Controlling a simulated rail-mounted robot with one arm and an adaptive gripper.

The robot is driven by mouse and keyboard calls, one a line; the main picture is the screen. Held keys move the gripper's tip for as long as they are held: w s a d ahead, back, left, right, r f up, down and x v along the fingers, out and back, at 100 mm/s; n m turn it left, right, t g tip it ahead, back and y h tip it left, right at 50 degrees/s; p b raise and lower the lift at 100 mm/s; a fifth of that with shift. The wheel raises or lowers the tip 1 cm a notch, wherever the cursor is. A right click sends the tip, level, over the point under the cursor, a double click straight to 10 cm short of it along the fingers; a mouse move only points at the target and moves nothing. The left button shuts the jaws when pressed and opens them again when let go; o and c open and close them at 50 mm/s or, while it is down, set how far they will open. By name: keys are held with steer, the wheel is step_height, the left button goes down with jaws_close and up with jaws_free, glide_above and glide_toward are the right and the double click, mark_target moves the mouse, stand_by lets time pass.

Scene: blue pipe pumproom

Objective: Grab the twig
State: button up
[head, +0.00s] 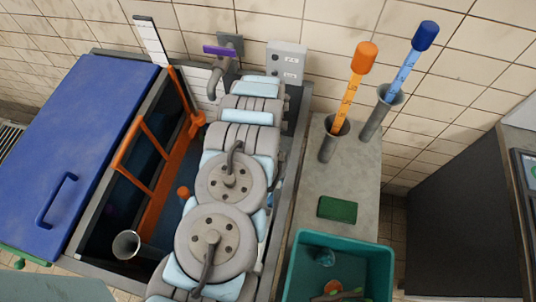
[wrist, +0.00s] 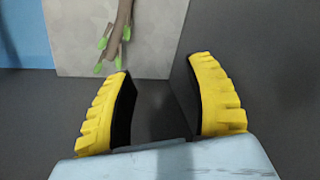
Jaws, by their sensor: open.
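A brown twig (wrist: 119,32) with bright green tips shows at the top of the wrist view, over a pale grey surface (wrist: 75,30). Its upper end is cut off by the frame edge. My gripper (wrist: 162,67) has two yellow ridged fingers with dark inner pads. They are spread apart with nothing between them. The twig lies beyond the fingertips, up and left of the gap, and I see no contact. In the head view the gripper is out of sight, and I cannot clearly identify the twig there.
A teal bin (head: 292,270) holding small items stands at lower right in the head view. A green block (head: 337,208) and holders with an orange-capped (head: 365,57) and a blue-capped stick (head: 424,37) are on the counter (head: 305,195). A blue lid (head: 75,150) is at left.

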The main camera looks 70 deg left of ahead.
steer(key=s+d+r+m+g+h+b, duration=0.1)
steer(key=d+r+m+h+b, duration=0.15)
steer(key=r+m, duration=0.4)
steer(key=shift+m+g+y, duration=0.25)
steer(key=shift+m+g, duration=0.15)
steer(key=shift+m, duration=0.05)
steer(key=f+b, duration=0.3)
steer(key=f, duration=0.3)
steer(key=d+f+b, duration=0.1)
steer(key=f+b, duration=0.1)
steer(key=f, duration=0.3)
steer(key=s+f+b, duration=0.1)
steer(key=f+b, duration=0.2)
steer(key=f, duration=0.3)
steer(key=shift+d+f+b, duration=0.2)
steer(key=shift+f+b, duration=0.1)
steer(key=shift+r, duration=0.1)
steer(key=c, duration=0.9)
